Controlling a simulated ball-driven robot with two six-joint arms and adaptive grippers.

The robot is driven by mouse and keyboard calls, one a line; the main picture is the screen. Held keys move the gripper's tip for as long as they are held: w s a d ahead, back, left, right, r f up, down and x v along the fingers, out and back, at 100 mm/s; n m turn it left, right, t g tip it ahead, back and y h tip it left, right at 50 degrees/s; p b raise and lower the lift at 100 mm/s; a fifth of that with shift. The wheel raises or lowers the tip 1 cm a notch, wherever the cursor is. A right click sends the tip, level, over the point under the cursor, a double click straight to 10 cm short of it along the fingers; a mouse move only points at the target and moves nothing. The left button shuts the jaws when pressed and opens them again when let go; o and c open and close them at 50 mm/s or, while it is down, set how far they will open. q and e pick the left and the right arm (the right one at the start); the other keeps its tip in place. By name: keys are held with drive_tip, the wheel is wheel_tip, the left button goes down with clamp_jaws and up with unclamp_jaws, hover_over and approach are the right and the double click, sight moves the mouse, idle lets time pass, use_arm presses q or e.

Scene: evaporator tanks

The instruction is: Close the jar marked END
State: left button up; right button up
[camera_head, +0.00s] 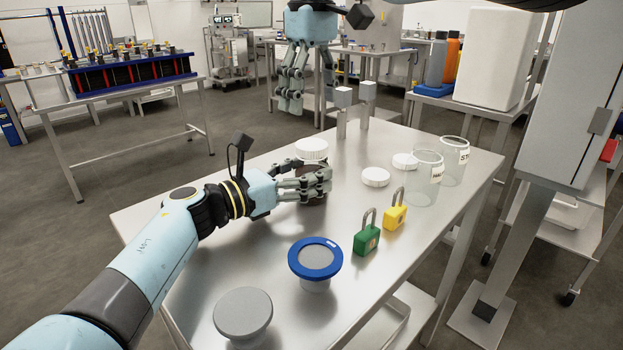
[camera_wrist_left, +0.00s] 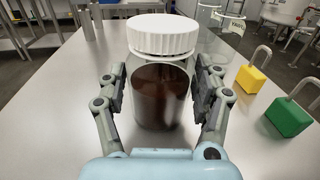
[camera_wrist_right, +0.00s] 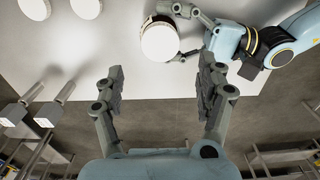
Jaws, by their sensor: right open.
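A glass jar with dark brown contents (camera_wrist_left: 160,95) stands upright on the table, its label not visible. A white ribbed lid (camera_wrist_left: 163,35) is on top of it; I cannot tell if it is screwed tight. The lid also shows in the head view (camera_head: 311,148) and the right wrist view (camera_wrist_right: 160,40). My left gripper (camera_head: 322,184) is low at the jar, its fingers closed against both sides of the glass below the lid. My right gripper (camera_head: 308,92) is open and empty, raised beyond the table's far edge, pointing down. It is apart from the lid.
Two empty labelled jars (camera_head: 425,180) (camera_head: 453,160) stand at the right, with two white lids (camera_head: 376,177) (camera_head: 404,161) lying beside them. A green padlock (camera_head: 367,240), a yellow padlock (camera_head: 395,216), a blue-rimmed round object (camera_head: 315,258) and a grey knob (camera_head: 243,312) are nearer. Two metal posts (camera_head: 342,115) rise behind.

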sight(312, 144)
use_arm(q)
clamp_jaws()
idle(0.3)
use_arm(e)
drive_tip(key=shift+f, duration=4)
drive_tip(key=c, duration=1.2)
drive_tip(key=o, duration=1.3)
drive_tip(key=shift+r, duration=0.1)
